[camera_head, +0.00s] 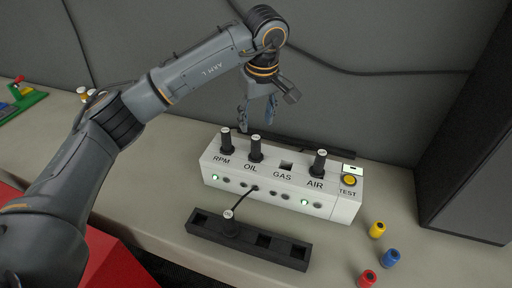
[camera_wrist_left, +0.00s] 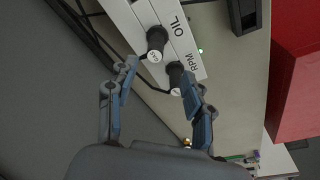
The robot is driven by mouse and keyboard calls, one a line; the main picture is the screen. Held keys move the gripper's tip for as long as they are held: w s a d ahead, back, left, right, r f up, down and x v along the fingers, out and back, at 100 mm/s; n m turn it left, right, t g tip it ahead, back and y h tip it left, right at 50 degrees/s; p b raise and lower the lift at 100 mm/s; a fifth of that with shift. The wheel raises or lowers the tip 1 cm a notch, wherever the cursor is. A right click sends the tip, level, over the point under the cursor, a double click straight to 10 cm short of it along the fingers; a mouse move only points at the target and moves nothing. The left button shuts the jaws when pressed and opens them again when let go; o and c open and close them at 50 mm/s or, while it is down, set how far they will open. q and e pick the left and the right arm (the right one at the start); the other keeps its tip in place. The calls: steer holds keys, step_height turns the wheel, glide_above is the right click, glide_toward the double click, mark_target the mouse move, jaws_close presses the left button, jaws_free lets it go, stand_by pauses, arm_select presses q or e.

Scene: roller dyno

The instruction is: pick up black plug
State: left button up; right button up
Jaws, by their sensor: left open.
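The white box (camera_head: 270,196) has black plugs standing upright in its top: the RPM plug (camera_head: 227,142), the OIL plug (camera_head: 255,150) and the AIR plug (camera_head: 319,162). The GAS socket (camera_head: 286,166) is empty. Another black plug (camera_head: 229,222) stands in the black rack (camera_head: 285,262) in front. My left gripper (camera_head: 257,110) is open and empty, above and behind the box's RPM and OIL end. In the left wrist view, the OIL plug (camera_wrist_left: 156,42) and RPM plug (camera_wrist_left: 176,74) show beyond the spread fingers (camera_wrist_left: 160,76). My right gripper is out of view.
A yellow button (camera_head: 349,180) sits at the box's TEST end. Yellow (camera_head: 377,230), blue (camera_head: 390,259) and red (camera_head: 367,278) cylinders stand at the right. A dark cabinet (camera_head: 470,150) bounds the right side. A grey wall with cables runs behind.

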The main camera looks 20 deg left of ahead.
mark_target(256, 137)
arm_select(q)
steer(key=f, duration=0.2)
steer(key=shift+w+a+f, duration=0.15)
steer(key=shift+w+f, duration=0.2)
steer(key=shift+w+f+p, duration=0.15)
steer(key=shift+f+p, duration=0.15)
steer(key=shift+f, duration=0.05)
steer(key=shift+w+a+f+p, duration=0.15)
steer(key=shift+w+f+p, duration=0.05)
steer(key=shift+f+p, duration=0.95)
steer(key=shift+w+a+f+p, duration=0.1)
steer(key=shift+f+p, duration=0.05)
steer(key=shift+f, duration=0.4)
steer(key=shift+w+f+p, duration=0.1)
steer(key=shift+f+p, duration=0.05)
steer(key=shift+f, duration=0.7)
steer(key=c, duration=1.1)
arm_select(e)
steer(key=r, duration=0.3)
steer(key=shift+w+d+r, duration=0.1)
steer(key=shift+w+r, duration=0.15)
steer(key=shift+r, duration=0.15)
